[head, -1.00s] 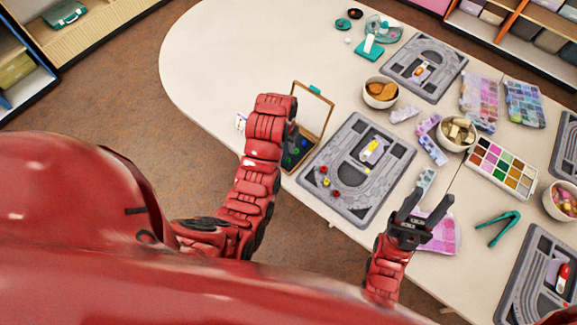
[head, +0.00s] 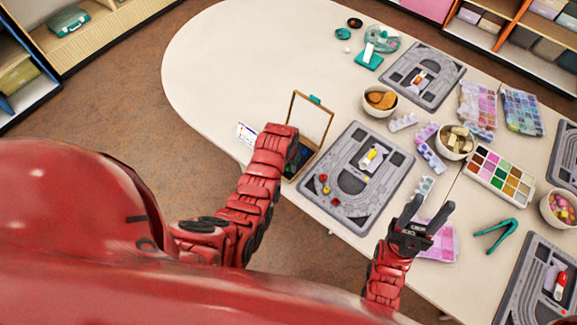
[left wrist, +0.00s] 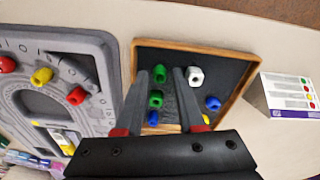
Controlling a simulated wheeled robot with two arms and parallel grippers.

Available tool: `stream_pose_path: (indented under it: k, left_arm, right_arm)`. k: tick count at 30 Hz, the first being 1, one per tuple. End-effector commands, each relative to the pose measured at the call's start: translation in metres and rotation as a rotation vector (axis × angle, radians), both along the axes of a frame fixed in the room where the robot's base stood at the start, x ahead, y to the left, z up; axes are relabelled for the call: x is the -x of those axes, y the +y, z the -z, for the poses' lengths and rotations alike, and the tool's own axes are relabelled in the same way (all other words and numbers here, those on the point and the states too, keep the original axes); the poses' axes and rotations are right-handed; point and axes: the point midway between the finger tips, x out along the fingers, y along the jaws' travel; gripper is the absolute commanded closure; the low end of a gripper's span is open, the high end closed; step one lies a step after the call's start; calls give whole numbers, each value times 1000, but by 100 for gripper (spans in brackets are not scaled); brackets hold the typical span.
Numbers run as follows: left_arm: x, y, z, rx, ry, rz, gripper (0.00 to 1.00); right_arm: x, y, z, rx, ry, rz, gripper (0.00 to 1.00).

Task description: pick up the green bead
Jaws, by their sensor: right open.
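Two green beads lie in a dark, wood-rimmed tray (left wrist: 228,88) in the left wrist view: a far one (left wrist: 160,75) and a nearer one (left wrist: 156,100). My left gripper (left wrist: 161,72) is open above the tray, and both green beads show between its fingers. I cannot tell its height above them. In the head view my left arm hides the gripper and most of the tray. A white bead (left wrist: 195,76) is just right of the right finger. Blue beads (left wrist: 213,103) and a partly hidden yellow one are also in the tray. My right gripper (head: 431,205) is open and empty.
A grey bead board (head: 395,190) with red and yellow beads lies beside the tray. The tray's raised lid frame (head: 331,118) stands behind it. A printed card (left wrist: 288,95) is at its other side. Bowls, a bead palette (head: 500,174) and teal tweezers (head: 496,236) lie further right.

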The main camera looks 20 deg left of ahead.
Motion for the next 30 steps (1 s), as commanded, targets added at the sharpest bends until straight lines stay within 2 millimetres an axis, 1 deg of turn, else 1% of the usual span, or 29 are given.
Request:
stream_pose_path:
  k: [4,10,11,15,17,30]
  left_arm:
    - [0,0,4,0,0,0,62]
    - [0,0,5,0,-1,0,62]
    - [0,0,5,0,-1,0,64]
    - [0,0,5,0,-1,0,89]
    - [0,0,5,0,-1,0,100]
    - [0,0,5,0,0,0,100]
  right_arm:
    - [0,0,-3,0,0,0,50]
    - [0,0,-2,0,0,0,50]
    - [0,0,-2,0,0,0,50]
    - [0,0,-2,0,0,0,50]
    - [0,0,-2,0,0,0,50]
    - [0,0,-2,0,0,0,50]
